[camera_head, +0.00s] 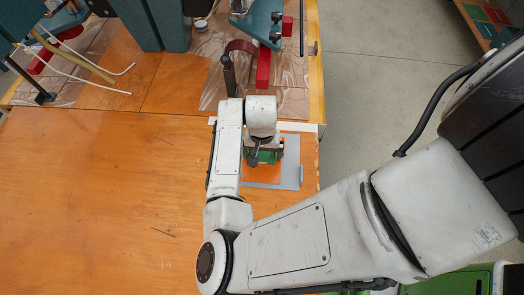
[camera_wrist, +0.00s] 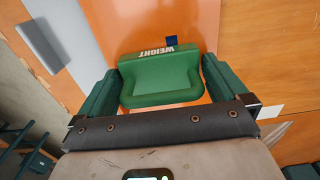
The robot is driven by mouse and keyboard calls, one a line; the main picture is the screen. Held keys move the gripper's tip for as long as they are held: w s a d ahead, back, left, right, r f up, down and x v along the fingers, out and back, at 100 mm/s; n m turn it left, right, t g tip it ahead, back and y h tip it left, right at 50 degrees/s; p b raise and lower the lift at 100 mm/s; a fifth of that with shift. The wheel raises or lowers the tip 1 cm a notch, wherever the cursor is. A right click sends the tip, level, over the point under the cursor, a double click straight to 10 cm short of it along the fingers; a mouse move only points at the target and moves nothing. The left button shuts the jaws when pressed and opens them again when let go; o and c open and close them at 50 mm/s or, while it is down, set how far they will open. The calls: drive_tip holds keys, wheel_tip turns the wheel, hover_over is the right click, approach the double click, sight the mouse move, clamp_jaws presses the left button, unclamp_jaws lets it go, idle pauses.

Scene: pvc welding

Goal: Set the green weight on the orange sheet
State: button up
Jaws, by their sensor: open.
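The green weight (camera_wrist: 160,78), with "WEIGHT" in white letters along its edge, appears to lie on the orange sheet (camera_wrist: 112,25) in the wrist view. My gripper (camera_wrist: 158,68) is open, with one dark green finger on each side of the weight. There is a small gap at the right finger; at the left I cannot tell whether it touches. In the head view the orange sheet (camera_head: 262,174) lies on a grey plate (camera_head: 291,156) near the table's right edge. My gripper (camera_head: 264,156) is over the sheet's far part, and my wrist hides most of the weight.
The wooden table (camera_head: 100,200) is broad and clear on the left. At the back stand teal machines (camera_head: 165,20), a red block (camera_head: 264,70) and clear plastic film (camera_head: 215,88). A grey bar (camera_wrist: 42,42) lies left of the sheet in the wrist view. Concrete floor (camera_head: 370,80) begins right of the table.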

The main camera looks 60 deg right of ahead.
wheel_tip(320, 180, up, 12)
drive_tip(key=shift+b, duration=0.3)
drive_tip(key=w+d+r+n+t+h, duration=0.3)
drive_tip(key=d+r+n+h, duration=0.25)
drive_tip(key=d+r, duration=0.55)
drive_tip(key=s+a+f+n+g+y, duration=0.1)
drive_tip(key=s+a+f+n, duration=0.3)
drive_tip(key=a+f, duration=0.4)
drive_tip(key=s+a+f+n+g+y, duration=0.1)
drive_tip(key=s+a+f+n+y, duration=0.2)
drive_tip(key=s+a+f, duration=0.4)
drive_tip(key=a+f+y, duration=0.1)
drive_tip(key=a+f, duration=0.1)
drive_tip(key=a, duration=0.3)
drive_tip(key=shift+n, duration=0.35)
drive_tip(key=shift+a, duration=0.1)
drive_tip(key=shift+f+b, duration=0.3)
drive_tip(key=shift+f, duration=0.05)
